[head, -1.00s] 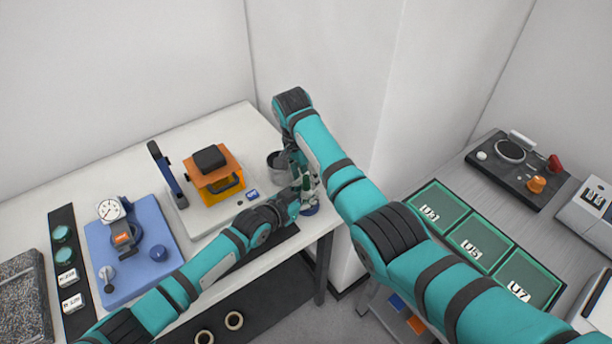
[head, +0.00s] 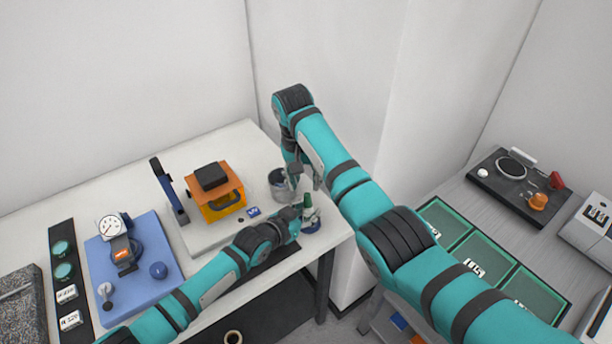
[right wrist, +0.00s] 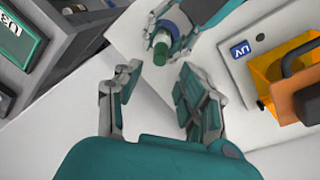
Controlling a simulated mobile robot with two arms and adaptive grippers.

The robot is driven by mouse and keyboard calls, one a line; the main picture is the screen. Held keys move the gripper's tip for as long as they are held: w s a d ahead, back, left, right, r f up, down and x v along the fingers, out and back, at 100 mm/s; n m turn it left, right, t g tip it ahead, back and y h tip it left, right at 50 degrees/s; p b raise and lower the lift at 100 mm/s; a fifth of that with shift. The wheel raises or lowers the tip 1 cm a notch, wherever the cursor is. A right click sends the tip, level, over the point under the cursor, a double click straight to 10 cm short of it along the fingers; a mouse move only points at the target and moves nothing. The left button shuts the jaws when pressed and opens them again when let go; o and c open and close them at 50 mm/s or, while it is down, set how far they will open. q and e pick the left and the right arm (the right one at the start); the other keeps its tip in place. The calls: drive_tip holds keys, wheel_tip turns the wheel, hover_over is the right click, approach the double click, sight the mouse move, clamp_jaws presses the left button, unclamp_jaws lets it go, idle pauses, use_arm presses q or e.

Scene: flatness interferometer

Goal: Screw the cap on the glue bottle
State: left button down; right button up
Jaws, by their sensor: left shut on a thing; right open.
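The glue bottle (head: 311,216) stands near the right front corner of the white table, with a green cap (head: 307,201) at its top. My left gripper (head: 302,217) is shut on the bottle from the left side. In the right wrist view the bottle (right wrist: 165,30) shows beside the left gripper (right wrist: 184,36), with the green cap (right wrist: 160,53) pointing toward my right gripper. My right gripper (head: 306,186) is open and empty above the cap. Its two fingers (right wrist: 160,100) are spread apart, clear of the cap. I cannot tell how tightly the cap sits.
A grey cup (head: 279,184) stands just behind the bottle. An orange device with a black top (head: 216,190) on a white base is to the left. A blue gauge stand (head: 140,260) is further left. A wall is close behind; green trays (head: 476,246) lie on the right bench.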

sight(307, 194)
drive_tip(key=n, duration=0.5)
drive_tip(key=shift+w+r, duration=0.1)
drive_tip(key=shift+r, duration=0.15)
drive_tip(key=n, duration=0.5)
drive_tip(key=shift+r+n, duration=0.15)
drive_tip(key=shift+n, duration=0.15)
drive_tip(key=n, duration=0.4)
drive_tip(key=shift+r+n+g, duration=0.15)
drive_tip(key=shift+n+g, duration=0.15)
drive_tip(key=shift+g, duration=0.1)
drive_tip(key=n, duration=0.4)
drive_tip(key=shift+d+r+n+y, duration=0.15)
drive_tip(key=shift+n+y, duration=0.15)
drive_tip(key=shift+s+d+f, duration=0.1)
drive_tip(key=shift+s+f, duration=0.05)
drive_tip(key=shift+f, duration=1.9)
drive_tip(key=shift+s+d+f, duration=0.1)
drive_tip(key=shift+f, duration=1.9)
clamp_jaws()
drive_tip(key=shift+o, duration=0.3)
unclamp_jaws()
